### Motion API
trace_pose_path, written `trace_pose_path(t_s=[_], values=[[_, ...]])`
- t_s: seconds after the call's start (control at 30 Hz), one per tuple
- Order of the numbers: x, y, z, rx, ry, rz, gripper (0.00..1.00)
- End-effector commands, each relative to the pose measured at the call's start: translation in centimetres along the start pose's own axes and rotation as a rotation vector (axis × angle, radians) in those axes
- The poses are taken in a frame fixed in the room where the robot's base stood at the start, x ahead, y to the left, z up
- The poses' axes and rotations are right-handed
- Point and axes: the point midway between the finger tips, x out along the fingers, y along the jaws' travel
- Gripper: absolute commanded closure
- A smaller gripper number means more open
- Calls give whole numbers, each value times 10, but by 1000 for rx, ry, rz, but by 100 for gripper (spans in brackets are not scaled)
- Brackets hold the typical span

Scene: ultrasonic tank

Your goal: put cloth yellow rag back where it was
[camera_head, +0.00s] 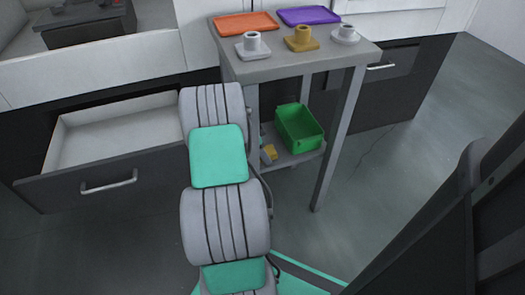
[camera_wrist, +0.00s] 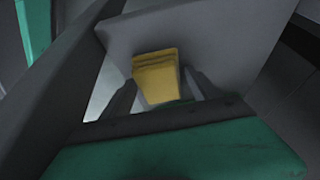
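The yellow rag (camera_wrist: 155,75) shows in the wrist view as a folded, layered block in front of a grey flat surface. My gripper (camera_wrist: 160,84) has one dark finger on each side of it. The fingertips are close to the rag's sides; I cannot tell if they press on it. In the head view a small yellow item (camera_head: 269,152), which looks like the rag, shows at the left end of the cart's lower shelf (camera_head: 299,157). My arm hides my gripper in that view.
A green bin (camera_head: 299,127) stands on the lower shelf, right of the yellow item. An open, empty drawer (camera_head: 118,130) is at left.

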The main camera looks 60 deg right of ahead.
Motion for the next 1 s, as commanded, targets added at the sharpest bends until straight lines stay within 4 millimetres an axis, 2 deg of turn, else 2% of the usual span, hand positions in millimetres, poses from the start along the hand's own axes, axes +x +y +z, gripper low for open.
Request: trace_pose_path(t_s=[0.27, 0.37, 0.47, 0.7, 0.8, 1.0], values=[[0, 0, 0, 0, 0, 0, 23], [-6, 0, -2, 1, 0, -1, 23], [-23, -2, -3, 0, 0, -5, 23], [-86, -1, -3, -1, 0, -4, 23], [-106, 0, -3, 0, 0, -2, 23], [-123, 0, -1, 0, 0, 0, 23]])
